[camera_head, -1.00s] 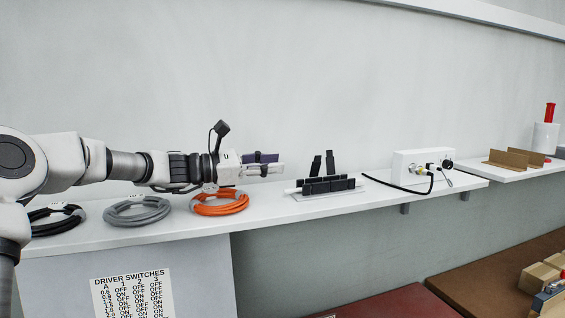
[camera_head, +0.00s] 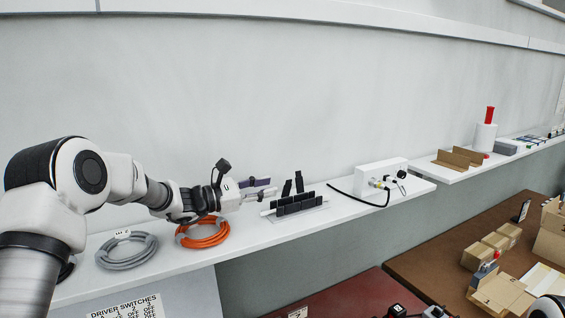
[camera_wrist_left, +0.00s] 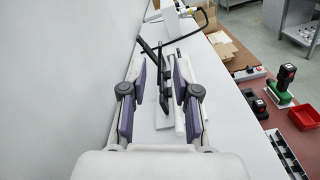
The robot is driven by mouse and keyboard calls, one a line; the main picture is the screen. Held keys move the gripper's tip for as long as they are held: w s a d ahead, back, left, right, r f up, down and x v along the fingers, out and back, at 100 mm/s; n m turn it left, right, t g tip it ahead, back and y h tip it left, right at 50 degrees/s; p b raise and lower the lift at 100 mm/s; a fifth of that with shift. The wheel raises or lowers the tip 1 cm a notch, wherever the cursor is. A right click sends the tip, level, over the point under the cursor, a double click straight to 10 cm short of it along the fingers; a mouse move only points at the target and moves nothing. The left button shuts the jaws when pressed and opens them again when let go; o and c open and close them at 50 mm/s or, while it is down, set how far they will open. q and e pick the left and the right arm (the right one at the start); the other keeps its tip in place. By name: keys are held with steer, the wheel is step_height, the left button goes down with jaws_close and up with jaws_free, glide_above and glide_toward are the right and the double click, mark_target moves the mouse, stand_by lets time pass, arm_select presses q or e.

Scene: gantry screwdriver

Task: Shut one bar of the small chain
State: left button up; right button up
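The small chain (camera_head: 302,208) is a row of black links on a white base on the white shelf. Two of its black bars (camera_head: 299,182) stand up; the other links look low. My left gripper (camera_head: 268,187) is open and empty, just left of the chain and pointing toward it. In the left wrist view the chain (camera_wrist_left: 164,100) shows between the open purple-padded fingers (camera_wrist_left: 158,85), with an upright bar leaning left. I see no clear contact. White and black parts at the bottom right edge, probably my right arm, show no readable fingers.
An orange cable coil (camera_head: 203,236) and a grey coil (camera_head: 127,252) lie left of the chain on the shelf. A white box (camera_head: 381,174) with a black cable stands to its right. The wall is close behind; the shelf just right of the chain is mostly free.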

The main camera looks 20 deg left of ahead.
mark_target(289, 182)
arm_select(q)
steer(key=p+x, duration=0.3)
steer(key=x, duration=0.4)
steer(key=shift+w+d+p, duration=0.15)
steer(key=shift+p, duration=0.25)
steer(key=shift+w+d+f, duration=0.1)
jaws_close()
